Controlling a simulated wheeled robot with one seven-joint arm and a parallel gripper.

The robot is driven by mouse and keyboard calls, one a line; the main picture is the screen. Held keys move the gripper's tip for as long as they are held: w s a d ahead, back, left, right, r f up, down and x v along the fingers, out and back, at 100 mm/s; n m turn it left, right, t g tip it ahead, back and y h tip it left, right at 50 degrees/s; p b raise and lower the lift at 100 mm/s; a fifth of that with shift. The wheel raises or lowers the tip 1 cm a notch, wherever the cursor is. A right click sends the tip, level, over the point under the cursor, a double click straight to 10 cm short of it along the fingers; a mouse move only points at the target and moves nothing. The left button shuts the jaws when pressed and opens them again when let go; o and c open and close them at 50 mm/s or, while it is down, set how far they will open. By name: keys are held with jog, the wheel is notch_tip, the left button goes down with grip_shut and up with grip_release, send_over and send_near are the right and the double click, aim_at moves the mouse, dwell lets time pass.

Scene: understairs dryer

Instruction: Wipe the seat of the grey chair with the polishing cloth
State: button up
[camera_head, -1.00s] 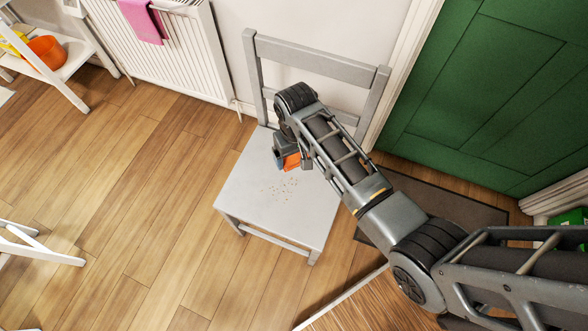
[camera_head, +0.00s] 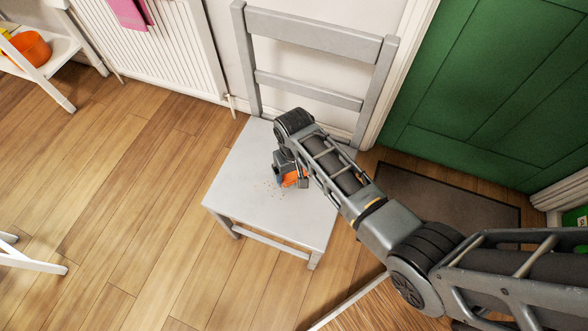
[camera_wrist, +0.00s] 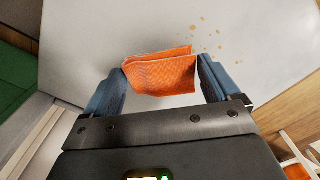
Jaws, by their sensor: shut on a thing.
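The grey chair's seat (camera_head: 255,200) lies in the middle of the head view, with crumbs (camera_head: 276,184) near its centre, partly hidden by my gripper. The crumbs also show in the wrist view (camera_wrist: 206,38), just beyond the cloth and to its right. My gripper (camera_head: 290,181) is over the seat, shut on the orange polishing cloth (camera_wrist: 160,75). The folded cloth spans between the two blue fingers in the wrist view. It is low over the seat; I cannot tell whether it touches.
The chair's backrest (camera_head: 315,32) stands behind, against the wall. A white radiator (camera_head: 165,60) is at the back left and a green door (camera_head: 490,90) at the right. A white shelf with an orange bowl (camera_head: 30,48) is at far left.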

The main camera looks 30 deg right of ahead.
jog(key=shift+f+b, duration=0.7)
jog(key=shift+f, duration=0.25)
dwell(0.7)
jog(key=shift+w+a+r+b, duration=0.1)
jog(key=shift+w+a+b, duration=0.2)
jog(key=shift+w+a, duration=0.4)
jog(key=shift+w+a+b, duration=0.3)
jog(key=shift+w+a, duration=0.15)
jog(key=shift+w, duration=0.4)
